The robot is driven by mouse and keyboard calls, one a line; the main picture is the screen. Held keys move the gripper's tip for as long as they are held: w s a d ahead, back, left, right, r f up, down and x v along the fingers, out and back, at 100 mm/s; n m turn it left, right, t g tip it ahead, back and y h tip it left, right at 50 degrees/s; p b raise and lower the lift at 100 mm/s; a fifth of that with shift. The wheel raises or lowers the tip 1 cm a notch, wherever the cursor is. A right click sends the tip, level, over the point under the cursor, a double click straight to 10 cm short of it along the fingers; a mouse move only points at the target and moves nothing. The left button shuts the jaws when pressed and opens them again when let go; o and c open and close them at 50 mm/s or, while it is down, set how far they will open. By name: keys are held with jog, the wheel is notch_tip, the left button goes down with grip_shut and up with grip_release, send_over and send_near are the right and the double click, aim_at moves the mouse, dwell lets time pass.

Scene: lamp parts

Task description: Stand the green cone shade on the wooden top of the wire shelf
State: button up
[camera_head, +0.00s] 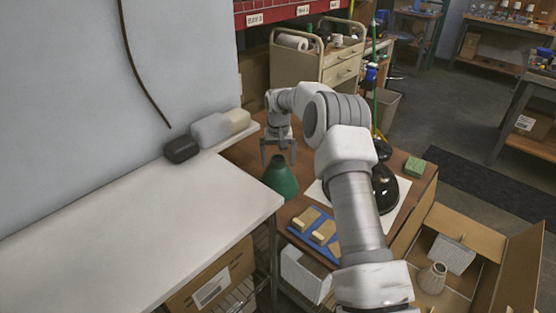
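The green cone shade (281,178) is upright with its narrow end up, by the right edge of the white tabletop. It appears to stand on the brown wooden top (236,154), but its lower left edge is close to the white table's edge and its exact footing is hard to tell. My gripper (279,158) points down over the shade's narrow end. Its two fingers are spread apart, one to each side of the tip, and I cannot see contact. Wire shelving (236,299) shows low down, partly hidden under the white tabletop.
The white tabletop (130,220) is mostly clear, with a black block (181,149) and pale blocks at its back. A blue tray (315,237) with wooden pieces, black domes (383,187) and a green block (414,167) lie on the brown top. An open cardboard box (468,234) stands right.

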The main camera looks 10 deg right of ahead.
notch_tip(320, 180, up, 12)
jog(key=s+p, duration=0.1)
jog(key=s+a+r+n+t, duration=0.1)
jog(key=s+a+r+t, duration=0.1)
jog(key=s+r, duration=1.6)
jog(key=s+f+t, duration=0.1)
jog(key=s+f, duration=0.1)
jog(key=s, duration=1)
jog(key=s+f+t, duration=0.1)
jog(key=s+f, duration=0.1)
jog(key=s, duration=1.1)
jog(key=shift+s+f, duration=0.15)
jog(key=shift+f, duration=0.2)
notch_tip(320, 180, up, 5)
jog(key=p, duration=0.4)
jog(key=shift+f+p, duration=0.15)
jog(key=shift+p, duration=0.25)
